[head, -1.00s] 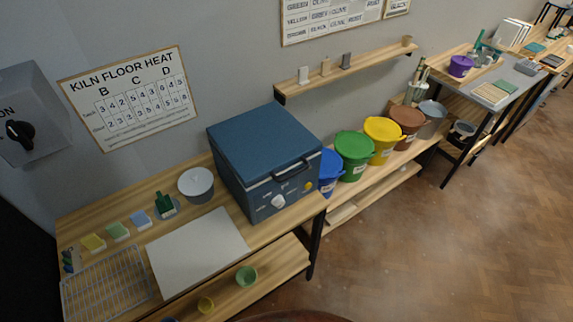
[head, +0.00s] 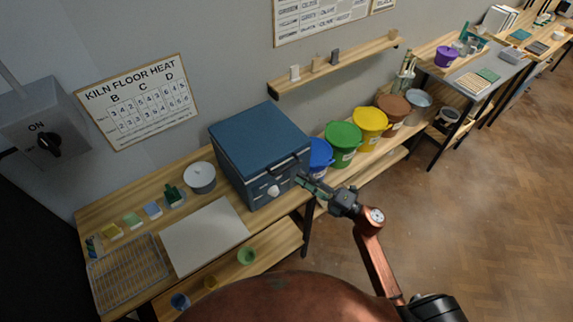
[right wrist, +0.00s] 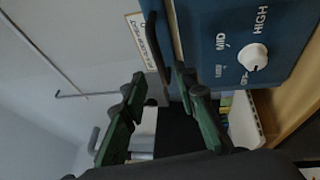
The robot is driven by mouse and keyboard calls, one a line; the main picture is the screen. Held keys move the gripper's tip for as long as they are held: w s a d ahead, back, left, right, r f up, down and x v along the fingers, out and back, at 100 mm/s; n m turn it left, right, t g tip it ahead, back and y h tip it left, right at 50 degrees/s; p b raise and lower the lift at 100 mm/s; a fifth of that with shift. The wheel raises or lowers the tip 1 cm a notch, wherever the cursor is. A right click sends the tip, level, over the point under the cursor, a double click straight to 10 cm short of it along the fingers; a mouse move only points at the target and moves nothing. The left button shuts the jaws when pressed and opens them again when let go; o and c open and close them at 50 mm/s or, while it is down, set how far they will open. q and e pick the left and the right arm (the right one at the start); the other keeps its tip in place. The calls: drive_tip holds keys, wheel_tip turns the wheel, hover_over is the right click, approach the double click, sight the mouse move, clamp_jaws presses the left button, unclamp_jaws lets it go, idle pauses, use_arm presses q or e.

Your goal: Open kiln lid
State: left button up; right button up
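The kiln (head: 238,171) is a blue box on the wooden bench, and its lid (head: 258,138) is down. A dark bar handle (head: 283,168) runs along the lid's front edge; it also shows in the right wrist view (right wrist: 153,45). My right gripper (head: 303,180) is at the kiln's front right, near the handle's right end. In the right wrist view its green fingers (right wrist: 160,78) are apart, with the handle's end appearing between the tips. I cannot tell whether they touch it. A white dial (right wrist: 253,57) is on the kiln's front. My left gripper is not in view.
Blue (head: 319,154), green (head: 343,142) and yellow (head: 370,123) buckets stand right of the kiln, close to my right gripper. A white pot (head: 199,178) and white board (head: 203,236) are to its left. A wall shelf (head: 335,65) is above.

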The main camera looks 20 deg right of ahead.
sight(286, 168)
drive_tip(key=p+x, duration=0.1)
drive_tip(key=x, duration=0.6)
drive_tip(key=shift+w+a+p, duration=0.15)
drive_tip(key=shift+w+p, duration=0.1)
drive_tip(key=shift+p, duration=0.05)
drive_tip(key=shift+c, duration=0.4)
clamp_jaws()
